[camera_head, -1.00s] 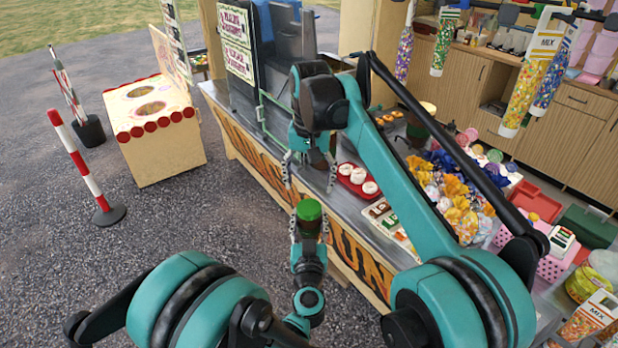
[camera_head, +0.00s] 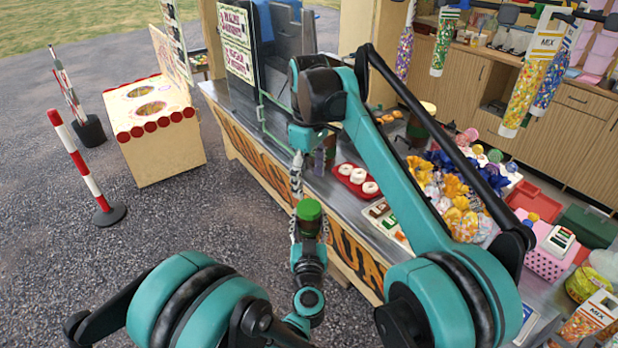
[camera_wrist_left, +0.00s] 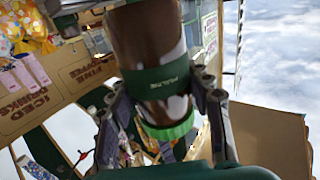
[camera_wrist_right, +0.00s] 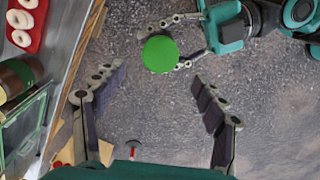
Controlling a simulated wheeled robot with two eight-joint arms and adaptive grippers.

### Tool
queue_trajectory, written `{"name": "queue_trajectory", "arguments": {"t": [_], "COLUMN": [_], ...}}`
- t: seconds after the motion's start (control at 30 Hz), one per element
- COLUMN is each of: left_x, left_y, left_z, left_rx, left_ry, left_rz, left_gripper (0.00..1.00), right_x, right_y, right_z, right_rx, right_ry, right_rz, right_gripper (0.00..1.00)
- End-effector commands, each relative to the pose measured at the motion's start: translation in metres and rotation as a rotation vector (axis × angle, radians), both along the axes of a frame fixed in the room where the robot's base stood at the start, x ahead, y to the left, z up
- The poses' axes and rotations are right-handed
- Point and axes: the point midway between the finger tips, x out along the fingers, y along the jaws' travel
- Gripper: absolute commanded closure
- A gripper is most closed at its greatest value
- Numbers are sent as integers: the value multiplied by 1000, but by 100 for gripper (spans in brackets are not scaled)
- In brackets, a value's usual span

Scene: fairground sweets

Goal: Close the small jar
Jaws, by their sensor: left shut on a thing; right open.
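The small jar (camera_wrist_left: 150,50) is brown with a green label. Its bright green lid (camera_head: 309,209) sits at the jar's end and faces up in the head view; I cannot tell how tightly it is seated. The lid also shows in the left wrist view (camera_wrist_left: 168,130) and as a round disc in the right wrist view (camera_wrist_right: 160,54). My left gripper (camera_head: 309,228) is shut on the jar's sides and holds it in the air in front of the stall. My right gripper (camera_wrist_right: 160,85) is open and empty, its fingers spread, with the lid beyond the fingertips and apart from them.
The stall counter (camera_head: 345,207) runs close behind the jar. A red tray (camera_head: 342,178) of white rings and another brown jar (camera_wrist_right: 18,78) stand on it. A red-and-white post (camera_head: 82,165) and a game box (camera_head: 160,150) stand at left. Open gravel lies below the grippers.

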Motion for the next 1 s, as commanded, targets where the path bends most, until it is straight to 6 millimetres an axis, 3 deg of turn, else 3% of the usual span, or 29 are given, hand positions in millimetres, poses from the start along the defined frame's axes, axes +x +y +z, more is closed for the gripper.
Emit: {"name": "queue_trajectory", "arguments": {"t": [0.17,0.6,1.0], "left_x": [0,0,0], "left_y": [0,0,0], "left_z": [0,0,0], "left_rx": [1,1,1], "left_ry": [0,0,0], "left_rz": [0,0,0], "left_gripper": [100,100,100], "right_x": [0,0,0], "right_y": [0,0,0], "right_z": [-12,-73,-80], "right_rx": [0,0,0], "right_ry": [0,-1,-1], "right_rz": [-1,-2,-2], "right_gripper": [29,29,29]}}
